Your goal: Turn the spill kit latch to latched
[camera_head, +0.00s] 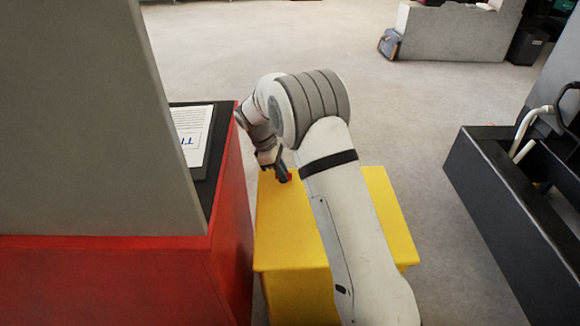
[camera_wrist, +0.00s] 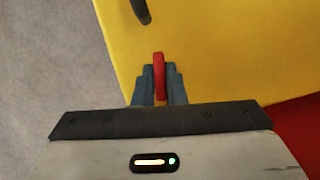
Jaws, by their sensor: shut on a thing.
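The spill kit is a yellow box (camera_head: 292,232) standing on the floor beside a red cabinet. Its yellow surface also fills much of the wrist view (camera_wrist: 215,55). The latch is a small red bar (camera_wrist: 159,72), seen lengthwise up and down in the wrist view. My gripper (camera_wrist: 159,88) is shut on the red latch, with a blue-grey finger on each side of it. In the head view my gripper (camera_head: 283,175) reaches down to the box's top near its far left part, where a bit of red shows. My arm hides part of the box top.
The red cabinet (camera_head: 110,275) with a grey panel (camera_head: 90,120) stands close on the left. A dark open bin (camera_head: 490,200) is on the right. A dark handle (camera_wrist: 141,10) shows on the box. Floor is free beyond the box.

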